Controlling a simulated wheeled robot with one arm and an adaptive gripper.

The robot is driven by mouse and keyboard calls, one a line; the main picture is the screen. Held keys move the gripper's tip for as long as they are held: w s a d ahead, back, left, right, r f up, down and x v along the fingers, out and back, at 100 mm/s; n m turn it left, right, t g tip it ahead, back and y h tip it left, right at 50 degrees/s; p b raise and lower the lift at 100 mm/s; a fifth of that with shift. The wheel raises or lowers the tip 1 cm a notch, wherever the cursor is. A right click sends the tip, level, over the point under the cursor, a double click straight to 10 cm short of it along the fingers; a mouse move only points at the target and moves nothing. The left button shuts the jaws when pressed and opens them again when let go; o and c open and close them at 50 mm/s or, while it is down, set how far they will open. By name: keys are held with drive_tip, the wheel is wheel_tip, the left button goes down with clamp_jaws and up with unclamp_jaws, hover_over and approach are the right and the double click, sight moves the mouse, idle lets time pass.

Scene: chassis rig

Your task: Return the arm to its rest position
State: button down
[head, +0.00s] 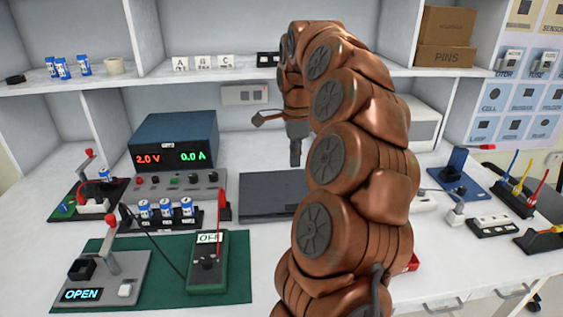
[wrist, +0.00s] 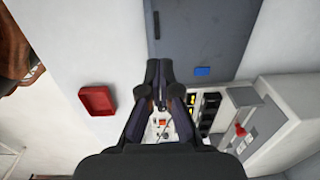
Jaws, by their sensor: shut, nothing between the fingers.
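My arm is copper-coloured and rises in the head view from the lower middle, curving over the bench toward the back. My gripper (head: 295,158) hangs at its end, pointing down above the dark grey flat plate (head: 268,207). In the wrist view my gripper (wrist: 158,68) shows its two dark fingers with tips together and nothing held between them. Part of the bench behind the arm is hidden in the head view.
A power supply (head: 174,143) reading 2.0 V and 0.0 A stands to the left. A red tray (wrist: 97,100) shows in the wrist view. Shelves (head: 220,68) with boxes (head: 447,22) stand behind.

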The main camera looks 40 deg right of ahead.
drive_tip(key=shift+r, duration=0.1)
drive_tip(key=s+a+f+n+g, duration=0.1)
drive_tip(key=s+a+n, duration=0.1)
drive_tip(key=a+n, duration=0.65)
drive_tip(key=s+a+f+n, duration=0.25)
drive_tip(key=a+n, duration=0.25)
drive_tip(key=a, duration=0.7)
drive_tip(key=s+a+f+n+g, duration=0.1)
drive_tip(key=s+a+f+n, duration=0.25)
drive_tip(key=s, duration=0.35)
drive_tip(key=s+a+f+n, duration=0.2)
drive_tip(key=s+a+n, duration=0.2)
drive_tip(key=s, duration=0.2)
drive_tip(key=s+a+f+n+g, duration=0.1)
drive_tip(key=s+a+f+n, duration=0.25)
drive_tip(key=s, duration=0.35)
drive_tip(key=s+p+v, duration=0.1)
drive_tip(key=p+v, duration=0.6)
drive_tip(key=v, duration=0.1)
drive_tip(key=s+p+v, duration=0.2)
drive_tip(key=p+v, duration=0.5)
drive_tip(key=v, duration=0.1)
drive_tip(key=shift+r+n+t+p, duration=0.35)
drive_tip(key=shift+r+n+t, duration=0.05)
drive_tip(key=shift+n, duration=0.05)
drive_tip(key=shift+w+a, duration=0.1)
